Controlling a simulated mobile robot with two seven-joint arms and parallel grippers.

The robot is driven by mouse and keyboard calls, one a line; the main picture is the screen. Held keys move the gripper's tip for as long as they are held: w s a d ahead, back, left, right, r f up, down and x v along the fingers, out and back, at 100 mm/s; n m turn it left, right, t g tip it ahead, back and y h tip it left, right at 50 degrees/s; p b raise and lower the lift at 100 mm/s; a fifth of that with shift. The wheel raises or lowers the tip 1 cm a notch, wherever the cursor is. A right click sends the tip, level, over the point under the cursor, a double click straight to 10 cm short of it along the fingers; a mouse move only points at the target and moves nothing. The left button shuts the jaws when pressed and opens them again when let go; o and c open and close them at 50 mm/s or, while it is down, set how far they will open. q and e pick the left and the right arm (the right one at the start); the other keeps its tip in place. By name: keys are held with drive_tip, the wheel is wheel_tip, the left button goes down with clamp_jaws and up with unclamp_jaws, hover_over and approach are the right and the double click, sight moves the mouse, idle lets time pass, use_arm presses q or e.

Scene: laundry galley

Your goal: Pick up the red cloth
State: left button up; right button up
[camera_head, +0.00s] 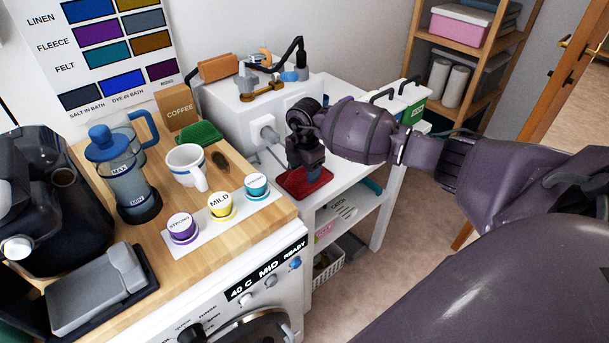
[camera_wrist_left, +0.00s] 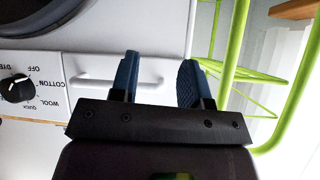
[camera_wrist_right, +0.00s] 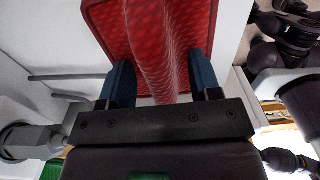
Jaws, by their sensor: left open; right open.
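The red cloth (camera_head: 322,181) lies on the low white table at the back, partly hidden by my right gripper. In the right wrist view, a raised fold of the red cloth (camera_wrist_right: 158,40) stands between the two blue fingers. Flat red material with a dark edge spreads behind it. My right gripper (camera_head: 304,172) points down over the cloth. In its wrist view the right gripper (camera_wrist_right: 160,78) is open, with a finger on either side of the fold. My left gripper (camera_wrist_left: 158,75) is open and empty, in front of a white appliance; the head view does not show it.
A white unit (camera_head: 235,110) with a round grey fitting stands behind the cloth. Green-and-white containers (camera_head: 410,97) stand to the right. A wooden counter (camera_head: 235,222) with cups, a mug and a press is at left. A green frame (camera_wrist_left: 228,60) is beside my left gripper.

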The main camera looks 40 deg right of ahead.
drive_tip(key=c, duration=1)
wheel_tip(320, 180, up, 20)
drive_tip(key=p, duration=0.2)
drive_tip(key=shift+p, duration=0.3)
